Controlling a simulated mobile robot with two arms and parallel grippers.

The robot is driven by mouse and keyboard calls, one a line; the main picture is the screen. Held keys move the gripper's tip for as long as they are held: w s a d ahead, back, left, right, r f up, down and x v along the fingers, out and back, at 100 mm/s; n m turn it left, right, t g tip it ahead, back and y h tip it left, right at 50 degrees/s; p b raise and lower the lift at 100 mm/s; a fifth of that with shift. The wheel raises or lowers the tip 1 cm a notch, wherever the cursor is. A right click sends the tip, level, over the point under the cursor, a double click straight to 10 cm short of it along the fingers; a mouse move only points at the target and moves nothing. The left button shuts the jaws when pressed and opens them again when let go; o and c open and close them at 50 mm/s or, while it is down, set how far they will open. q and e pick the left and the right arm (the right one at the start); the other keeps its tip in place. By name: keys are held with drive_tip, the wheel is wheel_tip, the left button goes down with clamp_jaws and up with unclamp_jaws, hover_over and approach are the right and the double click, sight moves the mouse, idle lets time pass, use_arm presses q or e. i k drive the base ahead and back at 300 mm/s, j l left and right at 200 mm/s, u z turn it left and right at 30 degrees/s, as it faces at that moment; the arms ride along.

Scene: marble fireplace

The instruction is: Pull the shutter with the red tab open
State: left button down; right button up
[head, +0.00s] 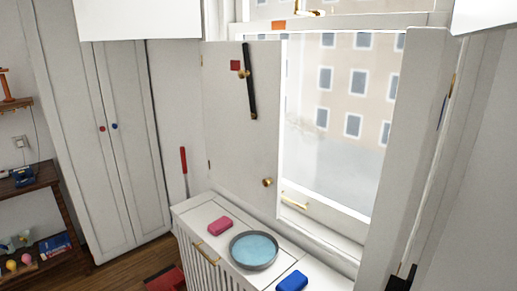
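The white shutter (232,135) with the red tab (235,65) stands at the left side of the window. Hinge marks show along its left edge. A black bar (250,85) hangs nearly upright on it, with a brass knob on the bar. A second brass knob (267,182) sits low near the shutter's right edge. The other shutter (405,150), on the right, stands angled away from the bright window pane. My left gripper is not in view. A dark shape at the lower right edge may be part of my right gripper; its fingers cannot be made out.
Below the window, a white slatted cabinet (190,212) holds a pink block (220,226), a grey dish (254,264) with blue inside, and a blue block (292,281). A brass handle (294,202) is on the lower window frame. A tall wardrobe (125,170) stands left.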

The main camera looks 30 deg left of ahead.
sight(246, 153)
drive_tip(key=k+u, duration=0.35)
drive_tip(key=k+j+u, duration=0.15)
drive_tip(key=k+u, duration=0.25)
drive_tip(key=i+j+u, duration=0.15)
drive_tip(key=i, duration=0.35)
drive_tip(key=i+j+u, duration=0.1)
drive_tip(key=i+j, duration=0.15)
drive_tip(key=i, duration=0.2)
drive_tip(key=i+j+u, duration=0.15)
drive_tip(key=i, duration=0.35)
